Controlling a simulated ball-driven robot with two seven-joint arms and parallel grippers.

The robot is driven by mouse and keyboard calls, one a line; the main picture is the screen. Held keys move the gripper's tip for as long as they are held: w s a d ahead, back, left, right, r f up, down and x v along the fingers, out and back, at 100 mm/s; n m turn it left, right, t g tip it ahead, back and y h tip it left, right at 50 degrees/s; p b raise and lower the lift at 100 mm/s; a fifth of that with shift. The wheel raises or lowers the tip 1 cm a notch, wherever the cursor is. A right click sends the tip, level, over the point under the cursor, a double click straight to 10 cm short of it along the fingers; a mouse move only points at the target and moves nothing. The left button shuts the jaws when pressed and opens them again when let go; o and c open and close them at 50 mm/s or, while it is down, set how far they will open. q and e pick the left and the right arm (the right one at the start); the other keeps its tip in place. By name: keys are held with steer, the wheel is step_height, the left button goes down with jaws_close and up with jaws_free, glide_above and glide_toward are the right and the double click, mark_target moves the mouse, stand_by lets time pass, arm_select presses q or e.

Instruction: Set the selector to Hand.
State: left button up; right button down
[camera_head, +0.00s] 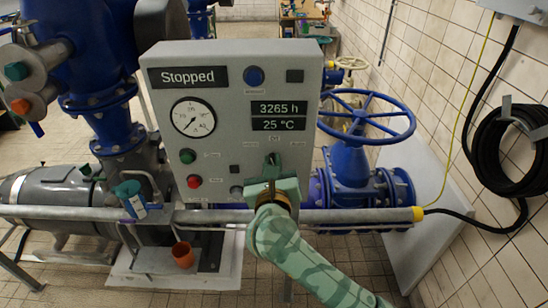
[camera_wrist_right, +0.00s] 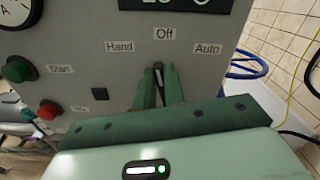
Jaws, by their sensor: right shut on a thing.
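The grey control panel (camera_head: 235,110) stands in the middle of the head view. Its selector is a small black knob (camera_wrist_right: 158,68) between the fingers of my right gripper (camera_wrist_right: 157,82) in the wrist view. The labels Hand (camera_wrist_right: 119,46), Off (camera_wrist_right: 164,33) and Auto (camera_wrist_right: 207,48) sit around it, left to right. The knob's visible tip points up, near Off. My right gripper (camera_head: 272,162) is shut on the knob from the front. Its fingers hide most of the knob. My left gripper is not in view.
A green button (camera_head: 187,156) and a red button (camera_head: 194,181) sit left of the selector. A grey rail (camera_head: 350,216) runs across below the panel. A blue handwheel (camera_head: 366,116) stands to the right. An orange cup (camera_head: 182,254) stands below the rail.

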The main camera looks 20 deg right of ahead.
steer(key=shift+a+f+n+p, duration=0.15)
steer(key=shift+f+n+p, duration=0.1)
steer(key=shift+n+p, duration=1.1)
steer(key=shift+a+f+n+p, duration=0.15)
steer(key=shift+f+n+p, duration=0.05)
steer(key=shift+n+p, duration=1.1)
steer(key=c, duration=1.5)
jaws_free()
steer(key=shift+w, duration=0.1)
steer(key=shift+r, duration=0.1)
steer(key=b+v, duration=0.2)
steer(key=v, duration=1.4)
steer(key=shift+b, duration=0.3)
